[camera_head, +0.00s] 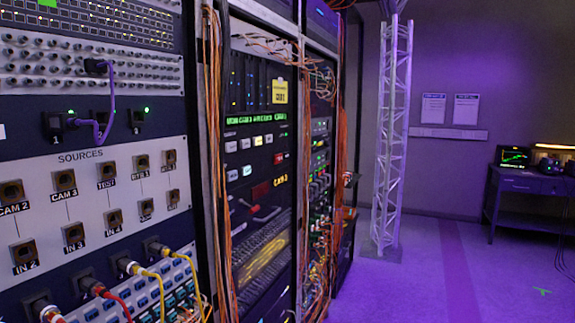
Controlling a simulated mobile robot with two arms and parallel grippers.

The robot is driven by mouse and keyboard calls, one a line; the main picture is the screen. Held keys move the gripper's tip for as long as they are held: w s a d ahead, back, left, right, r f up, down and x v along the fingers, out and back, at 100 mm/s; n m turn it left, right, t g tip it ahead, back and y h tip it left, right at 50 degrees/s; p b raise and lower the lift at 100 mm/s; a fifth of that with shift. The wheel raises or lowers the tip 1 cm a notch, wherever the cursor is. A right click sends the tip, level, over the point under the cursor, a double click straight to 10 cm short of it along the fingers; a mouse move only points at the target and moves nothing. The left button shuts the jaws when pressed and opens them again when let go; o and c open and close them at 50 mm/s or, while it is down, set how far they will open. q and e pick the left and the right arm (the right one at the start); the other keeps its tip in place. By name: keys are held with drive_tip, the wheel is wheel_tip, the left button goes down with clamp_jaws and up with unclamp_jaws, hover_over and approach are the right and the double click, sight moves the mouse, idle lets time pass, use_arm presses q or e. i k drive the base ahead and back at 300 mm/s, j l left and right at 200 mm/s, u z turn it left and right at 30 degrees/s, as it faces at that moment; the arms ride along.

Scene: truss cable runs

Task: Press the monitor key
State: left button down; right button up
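I cannot tell which key is the monitor key; no readable label marks it. Small light keys (246,143) sit in rows on the second rack, some whitish, one yellowish and one reddish. A strip of green lettering (255,118) runs above them, too small to read. A red and an amber display (262,190) show just below. A small monitor (514,157) with a green trace stands on a desk at the far right. Neither of my grippers is in view.
A SOURCES patch panel (95,195) fills the near left, with plugged yellow and red cables (157,280) below. Orange cable bundles (213,130) hang between racks. A white truss column (391,140) stands mid-right. A desk (530,185) stands far right. The purple floor (430,270) is clear.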

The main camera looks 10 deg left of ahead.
sight(232, 175)
drive_tip(key=i+j+z, duration=0.2)
drive_tip(key=i, duration=0.3)
drive_tip(key=i+z, duration=0.15)
drive_tip(key=i, duration=0.3)
